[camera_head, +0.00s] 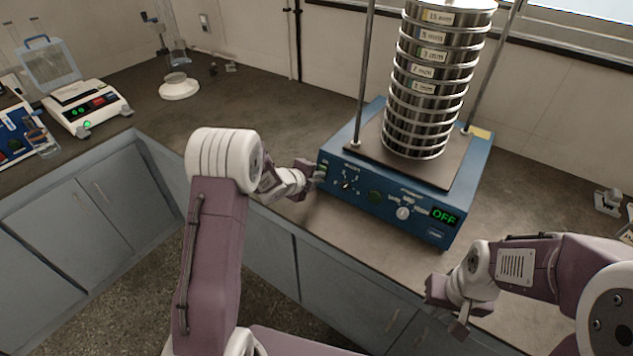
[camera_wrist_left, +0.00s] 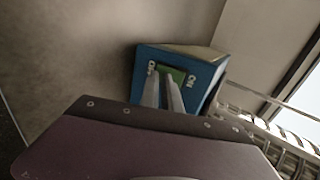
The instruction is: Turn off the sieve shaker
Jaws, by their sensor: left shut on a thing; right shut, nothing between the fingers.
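The sieve shaker (camera_head: 408,213) is a blue box on the counter with a tall stack of round steel sieves (camera_head: 425,95) on its top plate. Its front display (camera_head: 444,215) reads OFF in green. My left gripper (camera_head: 317,173) is at the box's left front corner in the head view. In the left wrist view, the two fingers (camera_wrist_left: 166,82) are at a green switch (camera_wrist_left: 176,75) on the blue side face, between small white labels, and partly hide it. They are shut on the switch. My right gripper (camera_head: 447,303) is shut and empty, over the counter's front edge.
Two upright rods (camera_head: 364,75) flank the sieve stack. A white balance (camera_head: 87,106) and a blue device (camera_head: 14,130) stand at the far left. A glass vessel on a white base (camera_head: 178,88) stands at the back. The counter left of the shaker is clear.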

